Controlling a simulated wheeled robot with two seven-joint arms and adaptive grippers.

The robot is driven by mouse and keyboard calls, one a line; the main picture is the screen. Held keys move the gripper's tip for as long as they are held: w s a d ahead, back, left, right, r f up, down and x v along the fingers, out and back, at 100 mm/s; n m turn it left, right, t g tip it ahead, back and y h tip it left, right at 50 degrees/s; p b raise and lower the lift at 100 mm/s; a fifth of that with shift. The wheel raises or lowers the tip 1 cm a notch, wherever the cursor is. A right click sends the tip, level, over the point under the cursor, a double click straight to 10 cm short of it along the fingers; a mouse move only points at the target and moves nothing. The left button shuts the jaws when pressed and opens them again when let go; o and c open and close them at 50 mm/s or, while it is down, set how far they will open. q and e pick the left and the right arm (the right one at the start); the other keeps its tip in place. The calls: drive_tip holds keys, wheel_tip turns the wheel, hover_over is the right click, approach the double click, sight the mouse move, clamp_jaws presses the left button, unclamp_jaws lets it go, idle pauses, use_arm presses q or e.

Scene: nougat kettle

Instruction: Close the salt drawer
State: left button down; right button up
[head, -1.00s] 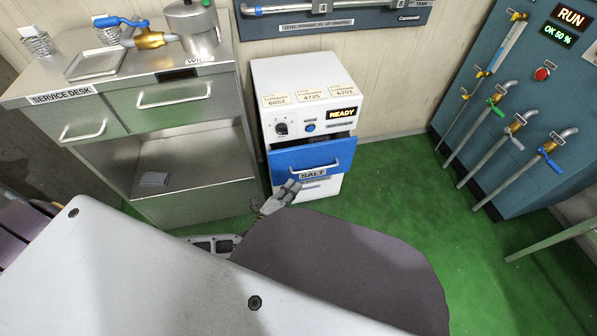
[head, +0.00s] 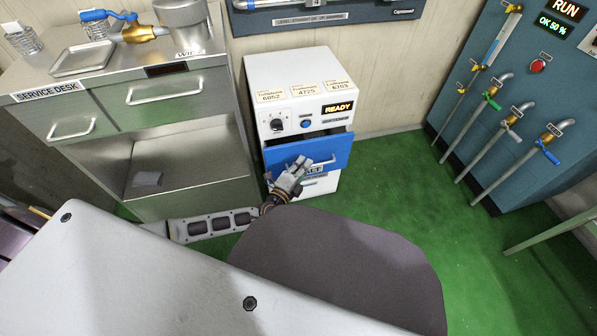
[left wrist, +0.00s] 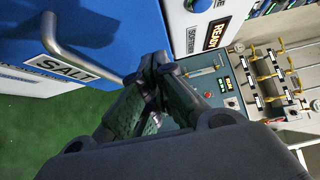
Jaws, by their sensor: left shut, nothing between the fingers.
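The salt drawer (head: 330,152) is the blue-fronted drawer in the white cabinet (head: 290,85). It stands partly out, with a dark gap above its front. Its SALT label (left wrist: 66,69) and metal handle (left wrist: 75,50) show in the left wrist view. My left gripper (head: 304,162) is in front of the drawer's face and hides part of the handle and label. In the left wrist view the fingers (left wrist: 155,62) are together and empty, beside the blue front. I cannot tell whether they touch it. My right gripper is not in view.
The steel service desk (head: 190,150) stands left of the cabinet. A teal panel (head: 490,110) with several taps and pipes is on the right. Green floor (head: 400,190) lies open between them. A grey rounded surface (head: 340,260) is in the foreground.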

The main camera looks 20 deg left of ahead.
sight(307, 146)
use_arm(q)
drive_tip(key=w+a, duration=0.1)
drive_tip(key=w+a+b, duration=0.1)
drive_tip(key=w, duration=0.1)
drive_tip(key=shift+w+a, duration=0.1)
drive_tip(key=shift+a, duration=0.05)
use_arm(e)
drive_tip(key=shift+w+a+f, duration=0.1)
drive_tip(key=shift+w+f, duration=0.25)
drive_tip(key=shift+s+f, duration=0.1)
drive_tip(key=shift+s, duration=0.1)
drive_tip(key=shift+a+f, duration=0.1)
